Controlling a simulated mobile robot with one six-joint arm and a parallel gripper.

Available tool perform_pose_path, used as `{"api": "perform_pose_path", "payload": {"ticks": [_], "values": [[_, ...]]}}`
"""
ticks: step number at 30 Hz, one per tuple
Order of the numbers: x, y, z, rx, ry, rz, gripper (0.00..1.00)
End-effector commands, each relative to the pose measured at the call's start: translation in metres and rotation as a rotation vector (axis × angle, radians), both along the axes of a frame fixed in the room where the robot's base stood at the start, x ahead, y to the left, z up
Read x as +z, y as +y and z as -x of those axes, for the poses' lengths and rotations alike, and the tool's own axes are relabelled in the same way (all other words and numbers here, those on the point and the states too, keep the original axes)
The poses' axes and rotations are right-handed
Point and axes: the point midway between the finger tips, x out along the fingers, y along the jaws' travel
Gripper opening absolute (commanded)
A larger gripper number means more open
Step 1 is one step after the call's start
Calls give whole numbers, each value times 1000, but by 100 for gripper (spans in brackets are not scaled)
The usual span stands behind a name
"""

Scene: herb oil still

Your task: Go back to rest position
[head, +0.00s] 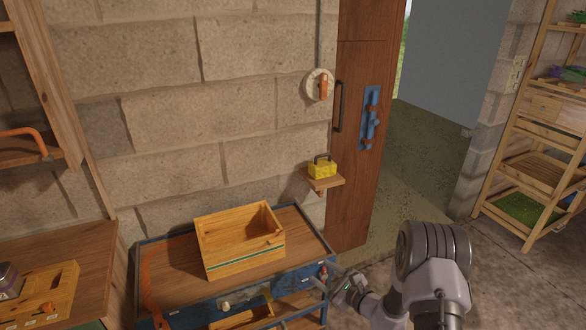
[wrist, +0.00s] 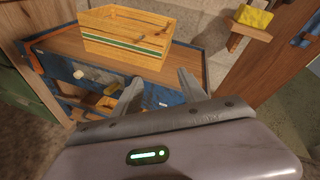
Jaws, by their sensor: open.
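My gripper (wrist: 160,95) is open and empty in the wrist view, its two fingers spread apart in front of the blue-framed cart. In the head view my gripper (head: 345,285) is low, at the right end of the cart, and partly hidden by my own arm. The wooden crate (head: 241,243) stands on the cart's wooden top (head: 177,277). The crate also shows in the wrist view (wrist: 122,42), beyond the fingers and apart from them.
A small wall shelf (head: 322,183) holds a yellow padlock-shaped block (head: 322,169). A wooden door (head: 362,120) with a blue bolt stands beside an opening. A slatted rack (head: 540,140) is at right, a bench (head: 85,255) at left. Floor (head: 385,240) by the doorway is clear.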

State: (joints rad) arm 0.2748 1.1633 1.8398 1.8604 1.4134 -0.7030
Motion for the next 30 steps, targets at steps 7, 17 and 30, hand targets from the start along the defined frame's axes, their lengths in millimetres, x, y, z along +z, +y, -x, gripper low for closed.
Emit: {"api": "perform_pose_path", "payload": {"ticks": [7, 17, 30], "values": [[213, 114, 105, 647, -142, 302, 49], [294, 73, 328, 1105, -250, 1256, 49], [302, 25, 364, 1077, -277, 1630, 49]]}}
